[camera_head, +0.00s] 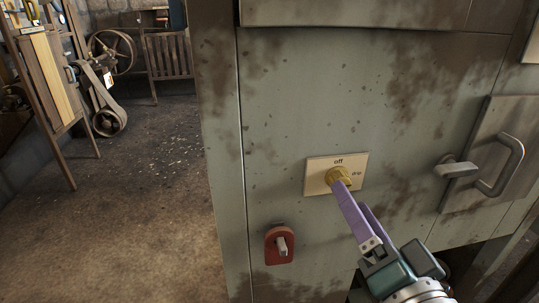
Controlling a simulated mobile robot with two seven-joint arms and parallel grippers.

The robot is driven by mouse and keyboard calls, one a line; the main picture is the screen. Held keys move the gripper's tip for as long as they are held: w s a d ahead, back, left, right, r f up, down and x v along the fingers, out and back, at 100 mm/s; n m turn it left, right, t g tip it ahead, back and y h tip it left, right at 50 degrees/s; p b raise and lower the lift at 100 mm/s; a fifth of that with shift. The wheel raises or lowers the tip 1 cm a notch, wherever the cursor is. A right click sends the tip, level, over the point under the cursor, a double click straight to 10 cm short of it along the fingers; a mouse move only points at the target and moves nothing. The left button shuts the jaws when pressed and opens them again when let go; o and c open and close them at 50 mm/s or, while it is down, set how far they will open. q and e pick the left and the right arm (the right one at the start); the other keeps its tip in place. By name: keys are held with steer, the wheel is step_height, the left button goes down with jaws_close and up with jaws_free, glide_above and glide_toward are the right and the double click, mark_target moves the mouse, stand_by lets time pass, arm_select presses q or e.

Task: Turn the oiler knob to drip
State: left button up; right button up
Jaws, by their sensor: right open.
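The yellow oiler knob (338,175) sits on a cream plate (318,184) on the grey panel. The plate reads "off" above the knob and "drip" to its right. My right gripper (350,194) comes in from the lower right with its purple fingers open. One fingertip overlaps the knob's lower edge in the picture; I cannot tell whether it touches. The fingers hide part of the plate and the knob's lower side, and the knob's pointing direction is unclear. My left gripper is not in view.
A red plate with a grey knob (282,244) is below left on the panel (290,110). A grey handle (508,166) and a latch (456,169) stick out at the right. Open floor (150,200) lies left, with a wheel machine (110,55) behind.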

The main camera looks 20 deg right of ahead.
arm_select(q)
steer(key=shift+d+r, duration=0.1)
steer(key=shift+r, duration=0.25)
arm_select(e)
steer(key=v, duration=0.6)
steer(key=shift+s, duration=0.25)
steer(key=shift+a, duration=0.15)
